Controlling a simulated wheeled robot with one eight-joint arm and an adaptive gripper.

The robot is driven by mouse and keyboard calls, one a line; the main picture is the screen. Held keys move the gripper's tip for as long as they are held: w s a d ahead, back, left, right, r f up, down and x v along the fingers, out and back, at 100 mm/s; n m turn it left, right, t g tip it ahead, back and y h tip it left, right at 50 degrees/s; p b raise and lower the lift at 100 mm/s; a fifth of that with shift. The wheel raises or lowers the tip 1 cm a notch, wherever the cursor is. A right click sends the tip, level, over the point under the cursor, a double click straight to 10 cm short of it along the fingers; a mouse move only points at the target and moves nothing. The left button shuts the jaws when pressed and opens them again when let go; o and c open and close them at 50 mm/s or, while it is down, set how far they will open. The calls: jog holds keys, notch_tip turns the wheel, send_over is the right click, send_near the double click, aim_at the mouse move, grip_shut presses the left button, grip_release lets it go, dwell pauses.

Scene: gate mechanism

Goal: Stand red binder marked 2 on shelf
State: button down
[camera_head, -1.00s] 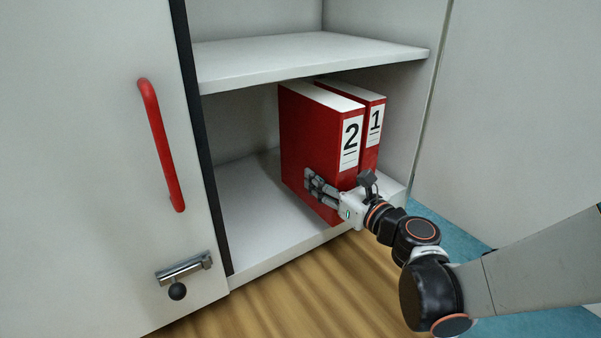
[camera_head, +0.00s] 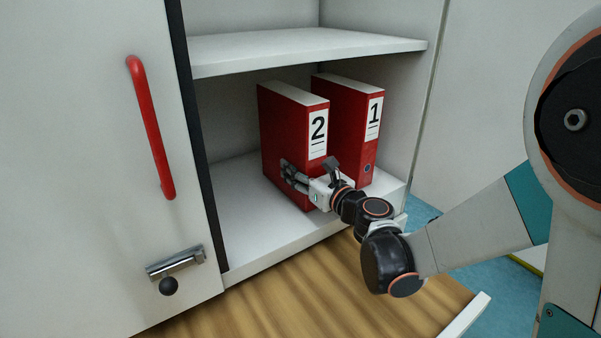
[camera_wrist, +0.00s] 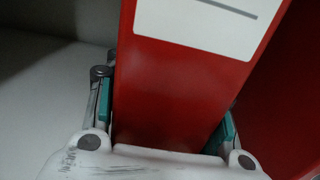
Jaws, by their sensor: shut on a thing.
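The red binder marked 2 (camera_head: 283,135) stands upright on the lower shelf (camera_head: 236,212) of the cabinet, its labelled spine facing out. My gripper (camera_head: 298,180) is shut on the lower part of its spine end, one finger on its left face. In the wrist view the binder's red spine (camera_wrist: 180,95) sits between the two fingers (camera_wrist: 168,122), with the bottom of its white label above.
Another red binder marked 1 (camera_head: 342,125) stands to the right, with a gap between. An upper shelf (camera_head: 300,47) is overhead. The cabinet door (camera_head: 90,150) with a red handle (camera_head: 150,125) is at left. Free shelf room lies left of binder 2.

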jog(key=shift+r, duration=0.1)
jog(key=shift+f, duration=0.2)
jog(key=c, duration=0.7)
grip_release()
jog(key=shift+s, duration=0.1)
jog(key=shift+r, duration=0.15)
